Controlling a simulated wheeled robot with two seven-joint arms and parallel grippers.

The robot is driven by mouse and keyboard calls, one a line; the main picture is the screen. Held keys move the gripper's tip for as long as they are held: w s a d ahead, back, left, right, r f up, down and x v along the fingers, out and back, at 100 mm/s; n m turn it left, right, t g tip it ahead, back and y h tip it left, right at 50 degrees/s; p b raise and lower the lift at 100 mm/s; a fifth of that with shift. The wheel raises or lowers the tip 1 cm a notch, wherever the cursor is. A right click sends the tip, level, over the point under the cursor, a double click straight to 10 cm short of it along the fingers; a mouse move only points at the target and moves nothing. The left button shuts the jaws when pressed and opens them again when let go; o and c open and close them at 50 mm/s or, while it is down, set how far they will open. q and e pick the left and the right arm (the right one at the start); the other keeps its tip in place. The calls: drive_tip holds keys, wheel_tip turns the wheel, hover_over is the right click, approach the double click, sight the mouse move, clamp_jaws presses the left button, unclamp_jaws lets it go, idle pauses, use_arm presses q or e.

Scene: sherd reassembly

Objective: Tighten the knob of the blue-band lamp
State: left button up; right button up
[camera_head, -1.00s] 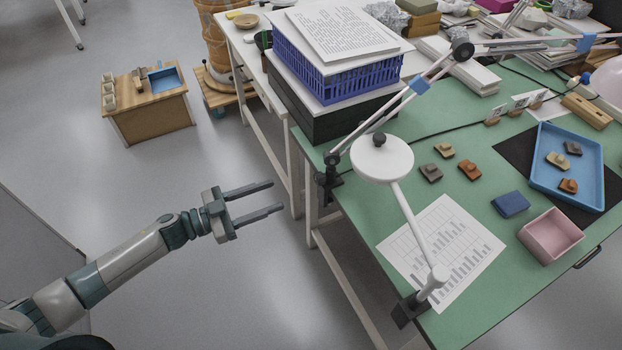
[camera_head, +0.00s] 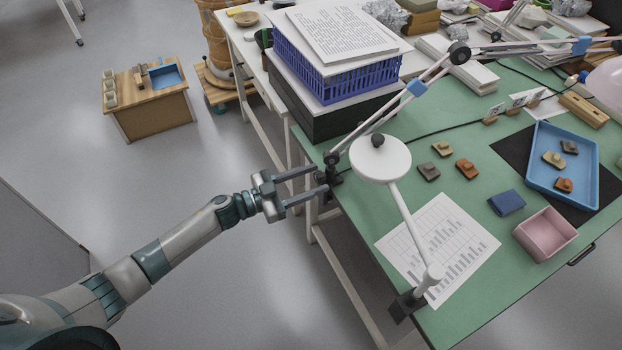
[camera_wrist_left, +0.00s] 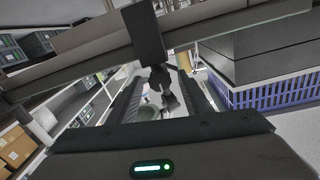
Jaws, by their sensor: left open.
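In the left wrist view, the clamp's dark body (camera_wrist_left: 147,32) hangs below the table edge, and a dark knob-like part (camera_wrist_left: 162,78) shows between my fingers (camera_wrist_left: 160,98). I cannot tell whether the fingers touch it. My right gripper is not in view.
A second lamp with a white round head (camera_head: 380,158) stands close to the right of my gripper. A blue basket (camera_head: 340,80) sits on a black box behind the clamp. The green table (camera_head: 400,215) holds sherds, a blue tray (camera_head: 603,190) and a pink box (camera_head: 545,234).

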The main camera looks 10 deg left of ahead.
use_arm(q)
drive_tip(key=c, duration=1.1)
drive_tip(key=shift+o, duration=0.2)
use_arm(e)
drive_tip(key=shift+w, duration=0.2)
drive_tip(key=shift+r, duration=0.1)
use_arm(q)
drive_tip(key=shift+m, duration=0.7)
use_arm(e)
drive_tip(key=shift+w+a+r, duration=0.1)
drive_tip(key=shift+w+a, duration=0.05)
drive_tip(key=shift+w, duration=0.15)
use_arm(q)
drive_tip(key=o, duration=0.9)
drive_tip(key=shift+o, duration=0.8)
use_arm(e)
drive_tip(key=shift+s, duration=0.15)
use_arm(q)
drive_tip(key=shift+s+a, duration=0.1)
